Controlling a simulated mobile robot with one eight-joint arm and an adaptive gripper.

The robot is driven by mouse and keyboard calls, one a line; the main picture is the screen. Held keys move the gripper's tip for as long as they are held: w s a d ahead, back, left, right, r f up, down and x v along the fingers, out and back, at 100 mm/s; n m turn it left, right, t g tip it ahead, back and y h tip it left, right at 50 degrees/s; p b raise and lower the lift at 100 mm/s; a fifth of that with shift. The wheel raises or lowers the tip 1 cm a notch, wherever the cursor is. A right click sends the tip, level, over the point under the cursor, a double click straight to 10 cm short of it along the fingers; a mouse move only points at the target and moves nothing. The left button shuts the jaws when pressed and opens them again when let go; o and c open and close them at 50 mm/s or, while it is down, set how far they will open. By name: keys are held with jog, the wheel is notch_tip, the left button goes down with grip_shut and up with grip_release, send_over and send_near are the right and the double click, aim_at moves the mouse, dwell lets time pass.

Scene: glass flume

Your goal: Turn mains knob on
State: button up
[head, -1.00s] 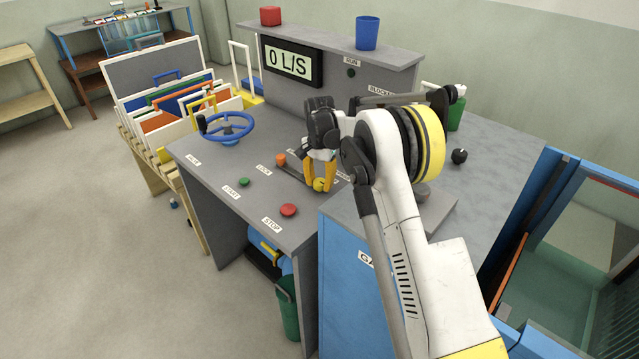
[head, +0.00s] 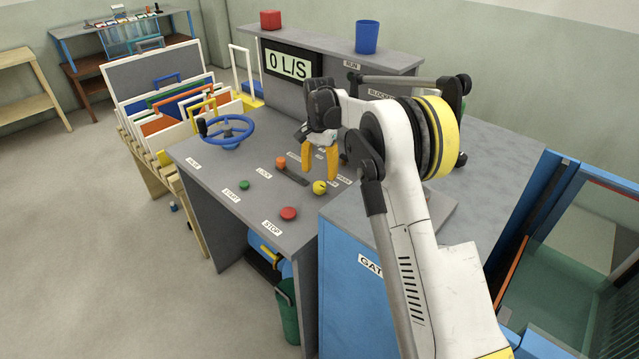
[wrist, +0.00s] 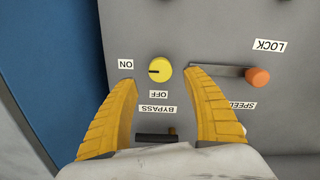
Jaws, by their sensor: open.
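The mains knob (head: 319,187) is a small round yellow knob on the grey console top. In the wrist view the yellow knob (wrist: 160,69) has a black pointer mark directed left, toward the ON label (wrist: 126,64). The OFF label (wrist: 159,93) lies just below it in that view. My gripper (head: 320,177) has two yellow fingers, open and empty, above the console near the knob. In the wrist view the open fingers (wrist: 161,78) stand either side of the line to the knob, apart from it.
An orange-tipped lever (wrist: 257,77) in a slot is close beside the knob. A red stop button (head: 289,213), a green start button (head: 244,185) and a blue handwheel (head: 231,130) are on the console. The display (head: 291,62) reads 0 L/S. A blue cabinet (head: 345,270) stands in front.

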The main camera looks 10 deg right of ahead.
aim_at(319, 185)
notch_tip(319, 185, up, 6)
jog(key=shift+f, duration=0.1)
